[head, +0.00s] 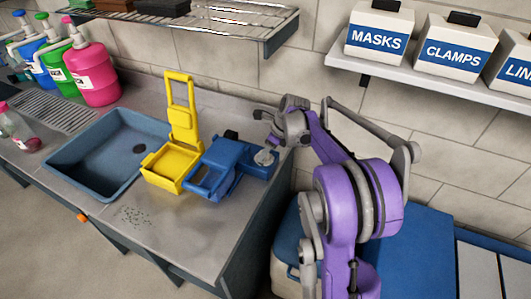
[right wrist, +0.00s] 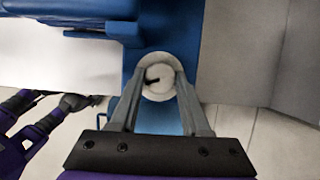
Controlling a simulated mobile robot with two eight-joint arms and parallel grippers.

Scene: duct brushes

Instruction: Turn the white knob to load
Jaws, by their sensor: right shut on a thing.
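The white knob (right wrist: 158,86) is a round dial with a black pointer mark, set on a blue base (right wrist: 133,107). In the right wrist view the pointer points left and slightly down. The knob also shows in the head view (head: 264,157), at the right end of the blue device (head: 218,172) on the counter. My right gripper (right wrist: 157,70) reaches down over it, with its fingers on either side, shut on the knob. Any load marking is not readable. My left gripper does not show in the head view.
A yellow wringer-like unit (head: 168,165) stands beside the blue device, left of it. A blue-grey sink (head: 80,160) and several coloured pump bottles are farther left. A wire rack (head: 235,22) and a shelf with labelled boxes (head: 455,48) hang above. The front counter is mostly clear.

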